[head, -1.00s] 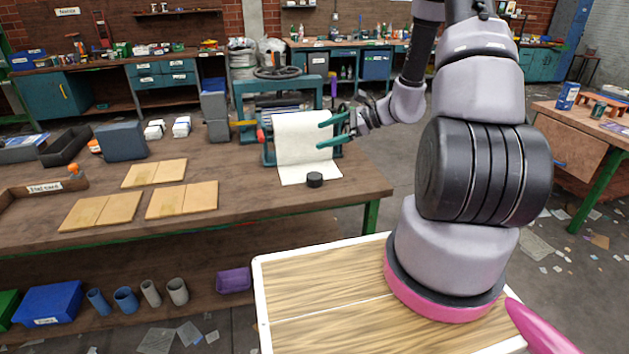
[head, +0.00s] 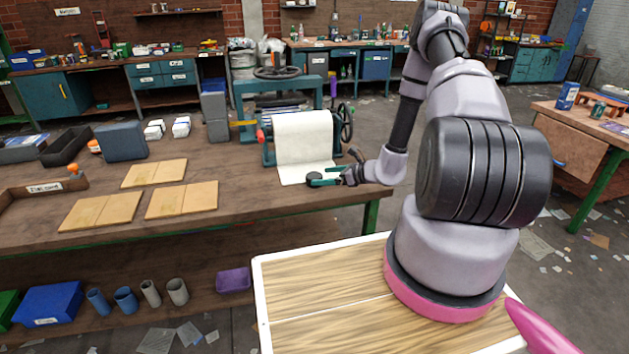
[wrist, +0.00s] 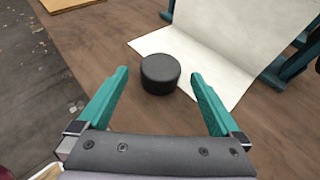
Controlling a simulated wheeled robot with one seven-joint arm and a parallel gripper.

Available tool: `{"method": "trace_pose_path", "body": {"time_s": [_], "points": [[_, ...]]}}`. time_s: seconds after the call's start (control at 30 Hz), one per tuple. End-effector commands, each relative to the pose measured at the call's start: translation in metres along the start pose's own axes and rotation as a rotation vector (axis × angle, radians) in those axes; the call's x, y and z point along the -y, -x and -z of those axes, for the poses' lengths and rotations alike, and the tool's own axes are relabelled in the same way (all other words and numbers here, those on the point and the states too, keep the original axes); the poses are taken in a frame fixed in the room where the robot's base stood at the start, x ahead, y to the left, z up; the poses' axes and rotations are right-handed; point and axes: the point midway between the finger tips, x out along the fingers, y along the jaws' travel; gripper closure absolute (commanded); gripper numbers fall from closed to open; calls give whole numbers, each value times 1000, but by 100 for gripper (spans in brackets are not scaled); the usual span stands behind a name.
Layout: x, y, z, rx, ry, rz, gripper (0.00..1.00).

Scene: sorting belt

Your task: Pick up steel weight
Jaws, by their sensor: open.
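The steel weight is a small dark, squat cylinder. In the wrist view the steel weight (wrist: 160,74) stands upright just ahead of and between the fingertips, at the edge of a white paper sheet (wrist: 215,75). My gripper (wrist: 158,80) has two green fingers spread wide, with nothing held. In the head view my gripper (head: 322,178) is low over the table's front right, at the steel weight (head: 313,177), which one finger partly hides. The paper (head: 302,135) hangs from a roller machine onto the table.
The teal roller machine (head: 268,155) stands just behind the weight, with a dark handwheel (head: 346,122) at its right. Flat tan boards (head: 182,200) lie to the left. The wooden table (head: 250,200) is clear between the boards and the weight.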

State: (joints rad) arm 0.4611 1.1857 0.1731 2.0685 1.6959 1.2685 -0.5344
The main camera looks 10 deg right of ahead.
Motion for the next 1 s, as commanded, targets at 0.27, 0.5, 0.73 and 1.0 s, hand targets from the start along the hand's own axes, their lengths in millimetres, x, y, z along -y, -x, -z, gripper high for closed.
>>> {"method": "trace_pose_path", "body": {"time_s": [0.27,0.5,0.73,1.0], "points": [[1,-40,3,1,2,-2,0],[2,-50,2,0,0,0,0],[2,-49,2,0,1,0,42],[2,-49,1,2,1,0,100]]}}
